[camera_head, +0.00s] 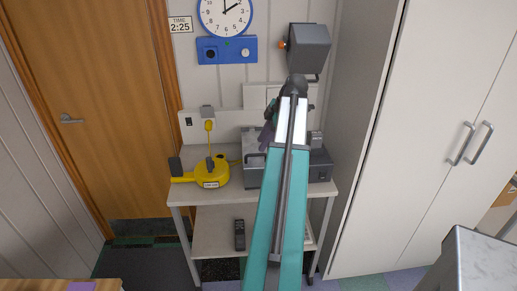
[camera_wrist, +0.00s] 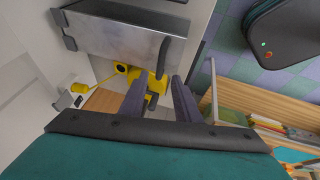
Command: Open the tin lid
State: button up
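A grey metal box (camera_head: 253,172), which looks like the tin, stands on the top of the cart. In the wrist view a grey metal box (camera_wrist: 120,38) with dark handle-like parts fills the top, just beyond my fingers. Its lid seam cannot be made out. My gripper (camera_head: 267,136) is above the box's left part in the head view. In the wrist view my gripper (camera_wrist: 160,78) has its two dark fingers apart, with nothing held between them.
A yellow device (camera_head: 210,173) sits left of the box on the cart (camera_head: 205,194). A black remote-like object (camera_head: 239,234) lies on the lower shelf. A grey unit (camera_head: 308,46) is above. A tall white cabinet (camera_head: 420,130) stands close on the right, a wooden door (camera_head: 95,110) left.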

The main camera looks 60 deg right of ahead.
aim_at(258, 155)
jog(key=shift+p+x, duration=0.5)
jog(key=shift+x, duration=2.2)
jog(key=shift+d, duration=0.1)
grip_shut()
